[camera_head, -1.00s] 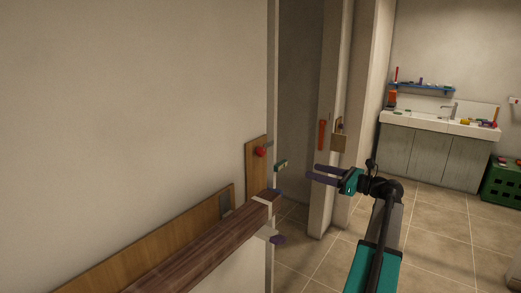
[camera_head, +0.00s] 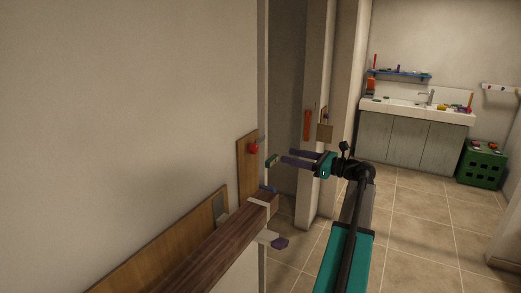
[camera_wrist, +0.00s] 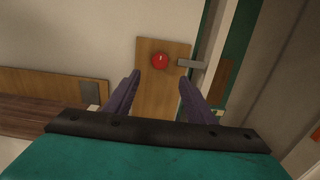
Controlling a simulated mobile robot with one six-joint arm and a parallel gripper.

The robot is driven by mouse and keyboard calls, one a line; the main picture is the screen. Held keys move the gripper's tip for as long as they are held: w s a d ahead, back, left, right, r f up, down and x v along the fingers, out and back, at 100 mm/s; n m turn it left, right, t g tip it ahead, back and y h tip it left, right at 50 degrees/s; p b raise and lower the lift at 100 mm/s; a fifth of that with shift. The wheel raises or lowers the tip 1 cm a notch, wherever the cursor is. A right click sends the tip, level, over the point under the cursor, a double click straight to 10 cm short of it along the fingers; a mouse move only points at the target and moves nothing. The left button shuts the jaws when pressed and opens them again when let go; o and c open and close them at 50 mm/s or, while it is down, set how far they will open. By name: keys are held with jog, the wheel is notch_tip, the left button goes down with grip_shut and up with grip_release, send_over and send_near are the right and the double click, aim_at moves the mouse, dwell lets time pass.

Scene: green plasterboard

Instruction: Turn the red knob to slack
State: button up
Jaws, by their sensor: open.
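The red knob (camera_head: 254,148) is mounted on an upright wooden board (camera_head: 245,172) on the wall, near the wall's edge. In the wrist view the round red knob (camera_wrist: 159,60) shows near the top of the board (camera_wrist: 158,92), with a small light mark on its face. My gripper (camera_head: 287,157) is to the right of the knob and apart from it. In the wrist view its two purple fingers (camera_wrist: 158,88) are spread wide with nothing between them, and the knob appears beyond the fingertips.
A grey lever (camera_wrist: 191,64) sticks out right of the knob. A dark wooden beam (camera_head: 205,252) runs below the board, with a grey plate (camera_wrist: 90,91) on the wall behind it. An orange handle (camera_head: 307,125) and a sink counter (camera_head: 415,112) stand farther right. The tiled floor between is clear.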

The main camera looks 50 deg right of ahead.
aim_at(257, 148)
jog(key=shift+w, duration=0.1)
jog(key=p+x, duration=0.4)
jog(key=x, duration=0.9)
jog(key=shift+w, duration=0.25)
jog(key=c, duration=1)
jog(key=shift+c, duration=0.2)
